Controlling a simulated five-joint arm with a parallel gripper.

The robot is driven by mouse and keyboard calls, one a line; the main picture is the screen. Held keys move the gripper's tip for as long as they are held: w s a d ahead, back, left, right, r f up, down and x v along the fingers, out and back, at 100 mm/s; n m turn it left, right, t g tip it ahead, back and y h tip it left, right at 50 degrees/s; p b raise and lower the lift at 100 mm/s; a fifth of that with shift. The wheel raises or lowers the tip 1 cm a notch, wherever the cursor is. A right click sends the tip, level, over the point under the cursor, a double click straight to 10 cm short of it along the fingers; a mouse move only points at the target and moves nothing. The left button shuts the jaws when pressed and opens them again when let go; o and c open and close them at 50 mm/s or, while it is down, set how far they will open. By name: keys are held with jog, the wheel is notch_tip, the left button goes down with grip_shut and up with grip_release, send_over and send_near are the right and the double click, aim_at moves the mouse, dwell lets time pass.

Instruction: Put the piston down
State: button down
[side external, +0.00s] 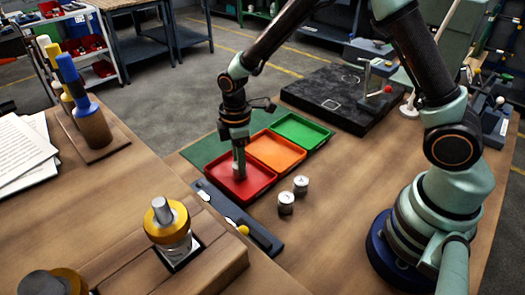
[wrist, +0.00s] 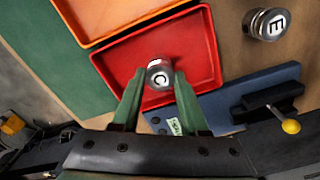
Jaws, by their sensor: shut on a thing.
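A metal piston (wrist: 159,76) marked "C" is between the two green fingers of my gripper (wrist: 159,92) in the wrist view, and the fingers are shut on it. In the side view my gripper (side external: 239,163) points straight down over the red tray (side external: 258,187). The piston is within the outline of the red tray (wrist: 203,48). I cannot tell whether its base touches the tray floor.
An orange tray (side external: 277,150) and a green tray (side external: 302,131) continue the row. Two other pistons (side external: 286,203) (side external: 301,185) stand on the wooden table; one marked "E" (wrist: 268,24) shows in the wrist view. A dark blue bar fixture (side external: 240,220) lies in front.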

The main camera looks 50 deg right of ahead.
jog(key=shift+f, duration=0.15)
jog(key=shift+c, duration=2.2)
grip_release()
notch_tip(320, 180, up, 12)
jog(key=s+d+r+m+t, duration=0.5)
jog(key=s+d+r+m, duration=0.4)
jog(key=s+m, duration=0.3)
jog(key=shift+s+d+r+m+t, duration=0.2)
jog(key=shift+s+r+m+t, duration=0.05)
jog(key=shift+r+m+t, duration=0.1)
